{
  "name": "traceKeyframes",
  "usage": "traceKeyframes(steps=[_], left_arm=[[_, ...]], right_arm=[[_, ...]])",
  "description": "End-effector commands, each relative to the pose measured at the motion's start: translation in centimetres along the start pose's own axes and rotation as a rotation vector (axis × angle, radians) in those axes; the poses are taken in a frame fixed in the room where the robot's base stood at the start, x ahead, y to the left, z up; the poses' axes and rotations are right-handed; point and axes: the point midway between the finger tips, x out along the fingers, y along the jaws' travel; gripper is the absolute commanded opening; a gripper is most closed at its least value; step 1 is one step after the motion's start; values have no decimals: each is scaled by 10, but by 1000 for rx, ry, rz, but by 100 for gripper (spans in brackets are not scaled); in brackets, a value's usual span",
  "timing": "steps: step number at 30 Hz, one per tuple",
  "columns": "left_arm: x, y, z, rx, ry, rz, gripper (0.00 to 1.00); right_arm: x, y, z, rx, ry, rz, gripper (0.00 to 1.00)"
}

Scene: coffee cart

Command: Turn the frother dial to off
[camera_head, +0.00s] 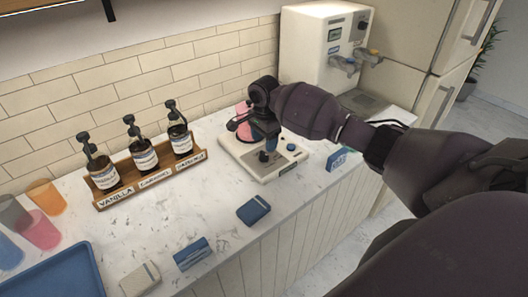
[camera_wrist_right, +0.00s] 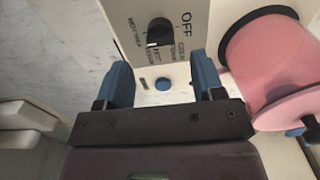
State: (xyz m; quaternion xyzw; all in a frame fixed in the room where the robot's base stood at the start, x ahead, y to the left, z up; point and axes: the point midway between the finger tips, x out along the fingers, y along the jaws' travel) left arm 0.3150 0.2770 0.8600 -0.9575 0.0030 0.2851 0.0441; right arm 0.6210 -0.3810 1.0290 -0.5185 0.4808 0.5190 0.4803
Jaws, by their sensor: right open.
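The frother is a white base (camera_head: 254,163) on the counter; its panel also shows in the right wrist view (camera_wrist_right: 195,45). In that view its black dial (camera_wrist_right: 161,31) sits among printed labels, with OFF at the upper right. A white mark on the dial faces the lower left, away from OFF. A blue button (camera_wrist_right: 162,84) lies between the fingertips in the picture. My right gripper (camera_head: 266,139) is open over the base, its blue fingers (camera_wrist_right: 162,80) apart with nothing between them, short of the dial. The pink pitcher (camera_wrist_right: 265,60) stands right of the panel. My left gripper is not in view.
A wooden rack (camera_head: 153,178) with several syrup bottles stands left of the frother. A white coffee machine (camera_head: 318,45) is behind. Small blue boxes (camera_head: 253,211) lie near the counter's front edge. Cups (camera_head: 42,229) and a blue tray (camera_head: 55,277) are at the left.

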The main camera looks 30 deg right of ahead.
Motion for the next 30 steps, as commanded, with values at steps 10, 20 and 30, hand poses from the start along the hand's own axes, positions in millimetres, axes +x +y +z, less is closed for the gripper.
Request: traceKeyframes(steps=[10, 20, 30], left_arm=[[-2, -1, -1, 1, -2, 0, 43], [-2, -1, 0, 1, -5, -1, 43], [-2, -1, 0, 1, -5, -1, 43]], right_arm=[[47, 0, 0, -1, -1, 1, 62], [55, 0, 0, -1, -1, -1, 62], [55, 0, 0, -2, -1, -1, 26]])
